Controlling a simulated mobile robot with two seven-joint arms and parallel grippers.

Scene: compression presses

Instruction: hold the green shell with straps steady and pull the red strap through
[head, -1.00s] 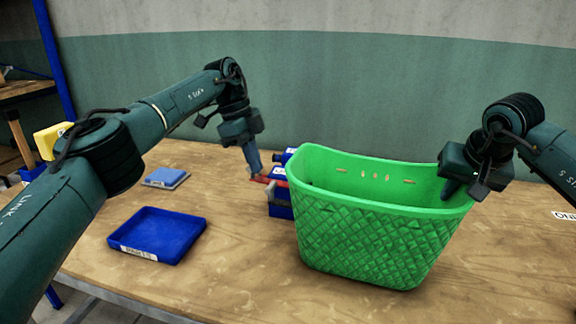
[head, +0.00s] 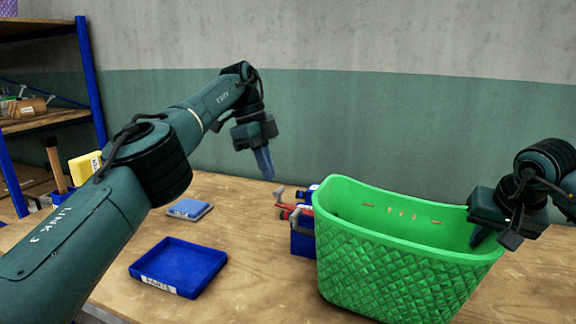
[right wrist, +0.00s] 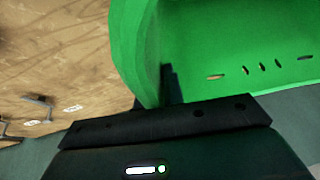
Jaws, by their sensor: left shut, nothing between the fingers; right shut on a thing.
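The green shell (head: 400,260) is basket-shaped with a quilted outer wall and stands upright on the table, with small slots in its far wall. It also shows in the right wrist view (right wrist: 225,40). My right gripper (head: 480,234) is shut on the shell's right rim; in the right wrist view a dark finger (right wrist: 172,85) lies against the inside of that rim. My left gripper (head: 265,166) is shut and empty, in the air to the upper left of the shell. No strap can be clearly made out on the shell.
A blue bin (head: 302,241) with red-and-grey tools (head: 292,210) stands close to the shell's left side. A blue tray (head: 179,267) and a small blue-grey block (head: 189,209) lie further left on the table (head: 120,275). A shelf (head: 50,118) stands at the left.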

